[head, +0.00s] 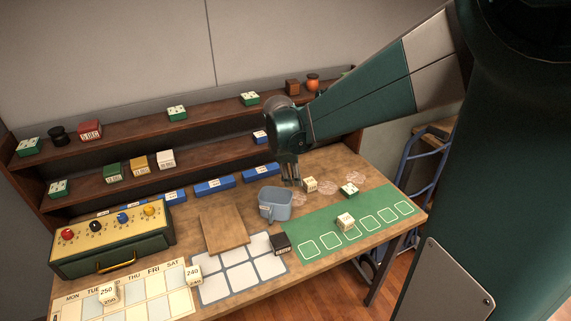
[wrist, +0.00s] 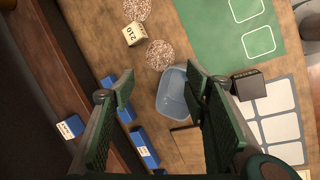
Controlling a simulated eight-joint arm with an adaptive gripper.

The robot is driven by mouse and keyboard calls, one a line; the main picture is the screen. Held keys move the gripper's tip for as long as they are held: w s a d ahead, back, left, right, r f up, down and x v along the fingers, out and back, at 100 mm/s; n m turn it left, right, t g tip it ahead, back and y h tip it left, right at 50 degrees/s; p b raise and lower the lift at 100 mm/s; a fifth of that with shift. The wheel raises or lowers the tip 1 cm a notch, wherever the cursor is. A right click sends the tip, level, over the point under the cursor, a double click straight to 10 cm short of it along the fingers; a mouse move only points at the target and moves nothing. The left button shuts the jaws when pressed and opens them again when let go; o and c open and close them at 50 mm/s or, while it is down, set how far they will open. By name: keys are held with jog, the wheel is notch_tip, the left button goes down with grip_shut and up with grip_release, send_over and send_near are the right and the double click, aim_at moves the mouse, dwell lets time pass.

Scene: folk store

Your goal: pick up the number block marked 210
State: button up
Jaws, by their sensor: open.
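The cream block marked 210 (wrist: 134,34) sits on the wooden table near two speckled round pads in the wrist view. In the head view a cream block (head: 310,184), apparently the same one, stands just right of my gripper (head: 291,182). In the wrist view my gripper (wrist: 163,85) has its two fingers spread apart, with nothing between the tips. The 210 block lies beyond the fingertips, toward the top of that view. My fingers point down beside the blue-grey bin (head: 275,204); their exact height is hard to tell.
The bin (wrist: 174,94) is close to my fingers. A green mat (head: 318,231) holds another cream block (head: 345,222). Blocks marked 250 (head: 107,293) and 240 (head: 193,274) stand at the calendar. A dark block (head: 280,244) and wooden board (head: 224,228) lie in front. Shelves (head: 120,178) line the back.

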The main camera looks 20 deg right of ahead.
jog(key=w+d+f+n+g+p, duration=0.1)
jog(key=w+d+f+n+p, duration=0.2)
jog(key=w+d+f, duration=0.15)
jog(key=n+g+h+p, duration=0.1)
jog(key=n+p, duration=0.1)
jog(key=n, duration=0.1)
send_near(309, 181)
jog(key=f, duration=0.1)
jog(key=shift+w+d+f+g, duration=0.15)
jog(key=shift+d+f, duration=0.1)
jog(key=shift+f, duration=0.2)
jog(key=shift+w+d+f+g, duration=0.15)
jog(key=shift+d+f, duration=0.1)
jog(key=shift+f, duration=0.15)
jog(key=shift+s, duration=0.1)
jog(key=shift+x, duration=1.3)
jog(key=shift+f, duration=0.1)
jog(key=shift+x, duration=2.5)
jog(key=shift+d, duration=0.2)
